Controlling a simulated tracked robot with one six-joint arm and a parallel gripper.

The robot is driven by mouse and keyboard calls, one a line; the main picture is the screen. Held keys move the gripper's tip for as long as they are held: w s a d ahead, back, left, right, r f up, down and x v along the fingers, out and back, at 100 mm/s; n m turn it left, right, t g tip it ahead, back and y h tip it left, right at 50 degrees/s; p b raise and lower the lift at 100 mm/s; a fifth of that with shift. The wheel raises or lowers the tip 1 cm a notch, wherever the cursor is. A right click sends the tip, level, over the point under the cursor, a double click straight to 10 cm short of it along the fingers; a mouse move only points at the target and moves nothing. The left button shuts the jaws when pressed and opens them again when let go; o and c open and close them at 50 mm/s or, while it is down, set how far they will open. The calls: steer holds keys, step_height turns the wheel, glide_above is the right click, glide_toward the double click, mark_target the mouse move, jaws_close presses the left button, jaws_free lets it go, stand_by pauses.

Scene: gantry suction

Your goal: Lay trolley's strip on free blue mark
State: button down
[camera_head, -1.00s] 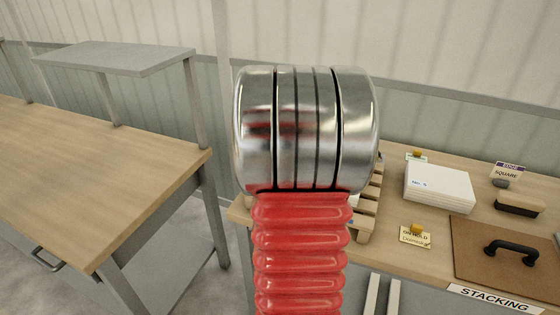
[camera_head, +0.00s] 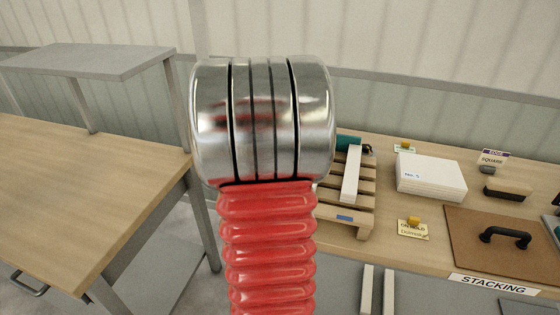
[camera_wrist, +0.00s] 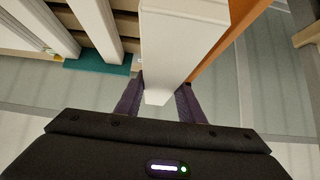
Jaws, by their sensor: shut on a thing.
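In the wrist view, my gripper (camera_wrist: 160,92) is shut on a white strip (camera_wrist: 180,42), which extends away between the dark fingers. In the head view, my gripper and the held strip are hidden behind my arm. A wooden pallet (camera_head: 361,218) stands on the right bench with a white strip (camera_head: 351,173) lying across its slats. A small blue mark (camera_head: 345,218) shows bare on the pallet's front slat. The wrist view also shows pallet slats and white strips (camera_wrist: 98,28) at upper left, apart from the held strip.
Below the bench's front edge, two white strips (camera_head: 367,290) show over a grey surface. Right of the pallet are a white stack (camera_head: 430,178), an ON HOLD card (camera_head: 413,230) and a brown board with a black handle (camera_head: 505,237). A teal object (camera_wrist: 95,66) lies by the pallet.

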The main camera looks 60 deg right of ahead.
steer(key=shift+f, duration=2.75)
steer(key=shift+f, duration=1.9)
steer(key=shift+f, duration=0.1)
steer(key=c, duration=1.2)
jaws_free()
steer(key=shift+a+r, duration=0.25)
steer(key=shift+r, duration=0.15)
steer(key=shift+v, duration=5.65)
steer(key=shift+s+f, duration=0.1)
